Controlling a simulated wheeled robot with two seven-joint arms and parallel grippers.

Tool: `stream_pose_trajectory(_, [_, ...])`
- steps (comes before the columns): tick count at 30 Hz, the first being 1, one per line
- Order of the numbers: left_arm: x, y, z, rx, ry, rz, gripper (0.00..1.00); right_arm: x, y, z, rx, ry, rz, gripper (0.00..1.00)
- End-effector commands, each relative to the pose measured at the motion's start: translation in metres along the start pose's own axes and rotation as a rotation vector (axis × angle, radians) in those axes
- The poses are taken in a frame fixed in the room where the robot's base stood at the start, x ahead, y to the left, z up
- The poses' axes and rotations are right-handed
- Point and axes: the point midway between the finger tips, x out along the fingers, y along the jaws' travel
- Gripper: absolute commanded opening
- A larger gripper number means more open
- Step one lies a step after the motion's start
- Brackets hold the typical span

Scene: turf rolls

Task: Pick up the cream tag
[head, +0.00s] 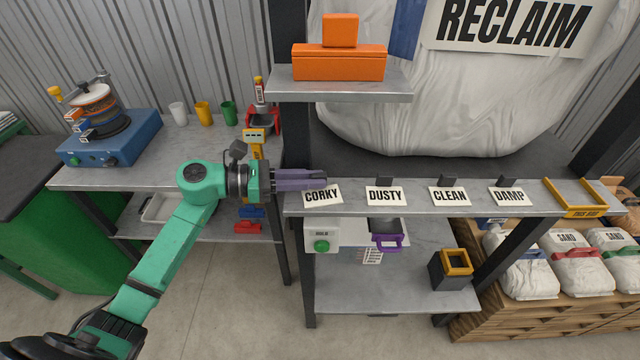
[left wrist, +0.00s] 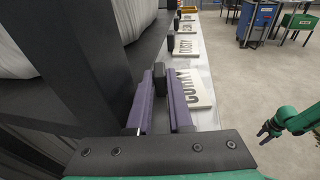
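Cream tags with black lettering stand in a row along the front of the grey shelf in the head view: CORKY (head: 322,196), DUSTY (head: 385,196), CLEAN (head: 450,196) and DAMP (head: 509,196). Each of the last three has a black block behind it. My left gripper (head: 322,179) is at the CORKY tag, its purple fingers reaching in from the left. In the left wrist view the fingers (left wrist: 160,78) lie close on both sides of the black block (left wrist: 160,83), beside the CORKY tag (left wrist: 188,88). My right gripper (left wrist: 268,132) is small and empty there; its opening is unclear.
A yellow tray (head: 584,211) sits at the shelf's right end. An upper shelf (head: 340,91) with orange boxes and a dark post stand close by my left gripper. A large white bag (head: 450,100) hangs behind. Below are a purple-handled container (head: 388,242) and a yellow-rimmed bin (head: 455,263).

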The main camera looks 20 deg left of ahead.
Motion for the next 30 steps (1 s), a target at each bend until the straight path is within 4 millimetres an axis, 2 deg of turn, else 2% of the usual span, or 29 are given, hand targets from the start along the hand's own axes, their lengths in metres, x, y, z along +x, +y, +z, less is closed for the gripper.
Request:
stream_pose_trajectory(11, [-0.001,0.0,0.0,0.0,0.0,0.0,0.0,0.001,-0.002,0.0,0.0,0.0,-0.002,0.5])
stream_pose_trajectory(17, [-0.002,-0.004,0.005,0.004,0.001,0.0,0.0,0.02,0.0,0.002,-0.002,-0.001,0.001,0.5])
stream_pose_trajectory(24, [-0.011,-0.004,0.062,0.009,0.001,0.001,0.0,0.034,0.001,0.004,-0.002,-0.001,0.002,0.5])
stream_pose_trajectory(30, [-0.017,-0.004,0.102,0.005,0.0,0.001,0.0,0.041,0.002,0.004,-0.003,-0.001,0.003,0.5])
